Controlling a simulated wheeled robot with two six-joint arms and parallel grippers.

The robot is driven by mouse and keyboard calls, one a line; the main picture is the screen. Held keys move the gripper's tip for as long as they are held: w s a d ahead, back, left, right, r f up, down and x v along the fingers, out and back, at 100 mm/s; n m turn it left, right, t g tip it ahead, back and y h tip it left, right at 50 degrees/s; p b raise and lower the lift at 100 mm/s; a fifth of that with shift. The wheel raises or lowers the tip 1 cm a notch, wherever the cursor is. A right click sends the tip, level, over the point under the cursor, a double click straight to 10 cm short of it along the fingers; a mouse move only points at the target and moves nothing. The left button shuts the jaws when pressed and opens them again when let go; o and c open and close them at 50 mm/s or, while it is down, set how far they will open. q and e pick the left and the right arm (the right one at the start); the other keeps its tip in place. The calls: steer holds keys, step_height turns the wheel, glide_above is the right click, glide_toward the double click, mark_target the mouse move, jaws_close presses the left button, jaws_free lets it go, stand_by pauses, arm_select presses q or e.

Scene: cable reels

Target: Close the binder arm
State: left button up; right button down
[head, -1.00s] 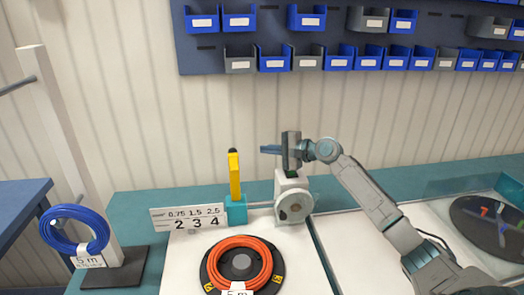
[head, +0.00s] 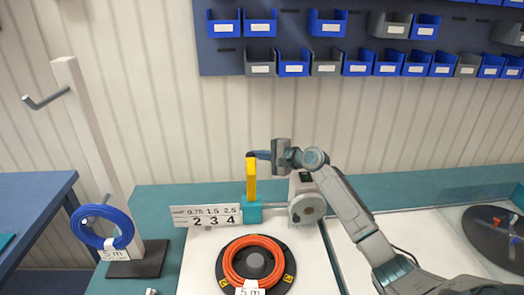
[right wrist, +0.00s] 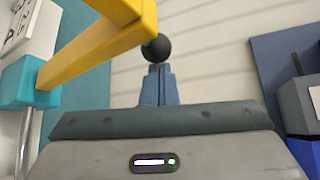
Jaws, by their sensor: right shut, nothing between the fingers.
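The yellow binder arm (head: 251,180) stands upright on its teal block (head: 252,212), beside the number plate. Its black knob (right wrist: 156,47) shows at the arm's end in the right wrist view. My right gripper (head: 254,155) is shut and empty, with its fingertips at the top of the yellow arm. In the right wrist view the closed fingers (right wrist: 159,72) line up with the knob and overlap its lower edge; I cannot tell whether they touch it. My left gripper is not in view.
An orange cable coil (head: 253,262) lies on a black reel in front of the binder arm. A grey machine (head: 306,198) stands just to its right. A blue coil (head: 102,227) hangs on a stand at left. Bins (head: 328,63) line the wall above.

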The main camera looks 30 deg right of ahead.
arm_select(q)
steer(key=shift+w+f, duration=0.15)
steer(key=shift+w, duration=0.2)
arm_select(e)
steer(key=shift+f, duration=0.15)
